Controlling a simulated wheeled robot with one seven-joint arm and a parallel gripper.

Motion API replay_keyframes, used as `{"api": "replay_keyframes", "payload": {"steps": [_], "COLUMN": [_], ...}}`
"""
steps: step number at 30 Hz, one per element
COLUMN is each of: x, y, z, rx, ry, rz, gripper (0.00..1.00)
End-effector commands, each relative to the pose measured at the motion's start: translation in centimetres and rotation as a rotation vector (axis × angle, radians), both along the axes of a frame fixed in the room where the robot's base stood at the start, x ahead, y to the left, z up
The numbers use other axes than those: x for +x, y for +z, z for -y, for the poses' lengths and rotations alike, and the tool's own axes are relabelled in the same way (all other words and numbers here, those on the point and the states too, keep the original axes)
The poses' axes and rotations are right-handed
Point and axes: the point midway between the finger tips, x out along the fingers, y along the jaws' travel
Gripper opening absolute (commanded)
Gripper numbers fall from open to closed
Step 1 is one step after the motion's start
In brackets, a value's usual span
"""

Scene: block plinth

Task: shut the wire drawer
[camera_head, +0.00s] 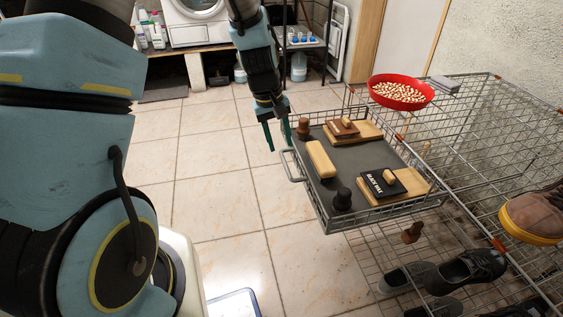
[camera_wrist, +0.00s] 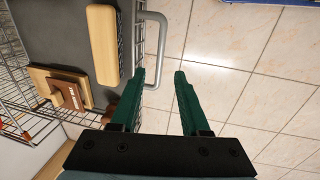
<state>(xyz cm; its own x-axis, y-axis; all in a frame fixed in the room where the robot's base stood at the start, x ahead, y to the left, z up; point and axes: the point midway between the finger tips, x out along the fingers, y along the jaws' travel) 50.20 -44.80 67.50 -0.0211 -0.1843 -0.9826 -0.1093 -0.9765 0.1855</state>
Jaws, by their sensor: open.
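The wire drawer (camera_head: 328,225) is pulled out from the wire rack, with a dark grey liner and a grey loop handle (camera_head: 291,167) on its front. My gripper (camera_head: 276,136) has two green fingers, points down and is open and empty beside the drawer's front, near its far corner. In the wrist view my gripper (camera_wrist: 162,80) shows its fingers apart over the floor tiles. The handle (camera_wrist: 158,40) lies just to the left of and ahead of the fingertips, with no clear contact. The drawer (camera_wrist: 66,35) fills the left of that view.
A red bowl of nuts or beans (camera_head: 401,92) stands on the wire rack (camera_head: 480,130). Shoes (camera_head: 466,268) lie below.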

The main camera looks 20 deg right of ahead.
Motion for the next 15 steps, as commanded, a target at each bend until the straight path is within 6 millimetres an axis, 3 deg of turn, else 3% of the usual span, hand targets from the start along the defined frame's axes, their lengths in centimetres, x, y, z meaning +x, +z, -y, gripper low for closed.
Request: {"api": "replay_keyframes", "payload": {"steps": [6,15], "x": [-0.2,-0.1], "y": [-4.2,-6.8], "z": [0.7,1.2], "rx": [0.002,0.000], "ry": [0.000,0.000], "rz": [-0.003,0.000], "gripper": [0.46,0.46]}}
